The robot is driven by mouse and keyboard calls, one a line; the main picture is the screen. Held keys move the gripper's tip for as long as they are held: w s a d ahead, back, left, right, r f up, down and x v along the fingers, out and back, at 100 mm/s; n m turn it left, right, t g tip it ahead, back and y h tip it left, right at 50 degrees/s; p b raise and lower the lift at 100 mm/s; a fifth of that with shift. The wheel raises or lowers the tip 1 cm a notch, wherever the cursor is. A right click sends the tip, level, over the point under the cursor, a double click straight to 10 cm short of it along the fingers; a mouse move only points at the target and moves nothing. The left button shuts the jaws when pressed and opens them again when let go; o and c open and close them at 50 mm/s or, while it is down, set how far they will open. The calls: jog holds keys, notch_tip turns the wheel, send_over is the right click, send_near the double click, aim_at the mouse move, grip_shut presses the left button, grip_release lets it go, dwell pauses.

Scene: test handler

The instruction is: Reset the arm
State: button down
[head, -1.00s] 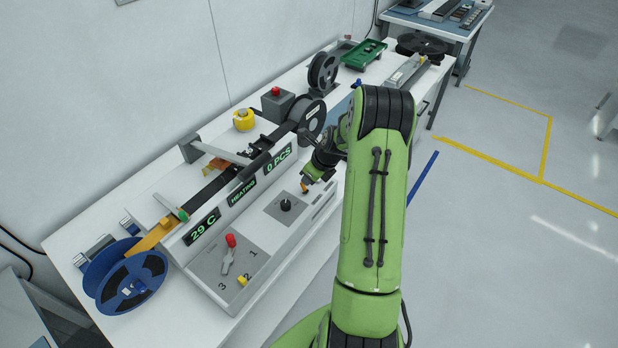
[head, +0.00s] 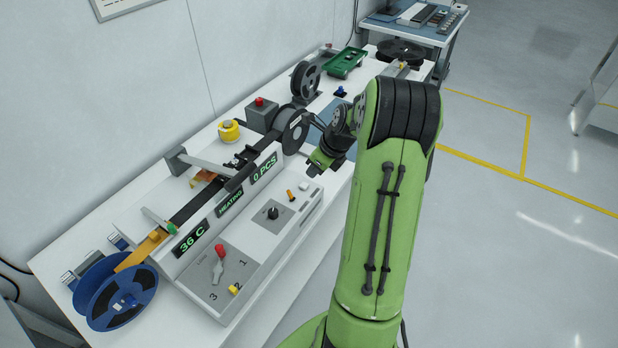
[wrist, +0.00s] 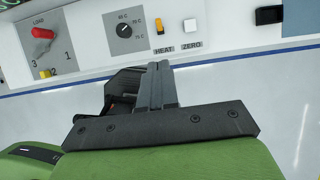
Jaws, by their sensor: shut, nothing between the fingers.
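My gripper (head: 314,170) is at the end of my green arm, raised above the right end of the machine's front panel in the head view. In the wrist view my gripper (wrist: 152,70) is shut and empty, its dark fingers together below the panel's edge. The test handler (head: 225,205) stands on the white bench, and its displays read 36 C, HEATING and 0 PCS. Its orange HEAT switch (wrist: 159,27) and white ZERO button (wrist: 190,26) show in the wrist view, apart from my fingers. The black temperature knob (wrist: 124,30) and the red-handled lever (wrist: 42,33) also show.
A blue reel (head: 122,303) sits at the bench's near left end. A dark reel (head: 291,130), a yellow tape roll (head: 229,131), a red-button box (head: 261,115) and a green tray (head: 346,63) stand farther back. Open floor (head: 520,270) lies to the right.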

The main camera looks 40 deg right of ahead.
jog(key=shift+s+r, duration=0.2)
jog(key=shift+r, duration=0.15)
jog(key=s+a+r+n+h+b, duration=0.1)
jog(key=s+a+r+n+b, duration=0.1)
jog(key=a+r+n, duration=0.5)
jog(key=s+a+r+n+h+b, duration=0.1)
jog(key=s+a+r+n, duration=0.2)
jog(key=a+n, duration=0.7)
jog(key=s+a+n+b, duration=0.1)
jog(key=s+a+n, duration=0.4)
jog(key=s+n, duration=0.2)
jog(key=s+a+n+b, duration=0.1)
jog(key=s+a+n, duration=0.3)
jog(key=s+n, duration=0.4)
jog(key=shift+s+a+f+n+t+y, duration=0.15)
jog(key=shift+s+a+n+t+y, duration=0.15)
jog(key=shift+a+n+t, duration=0.1)
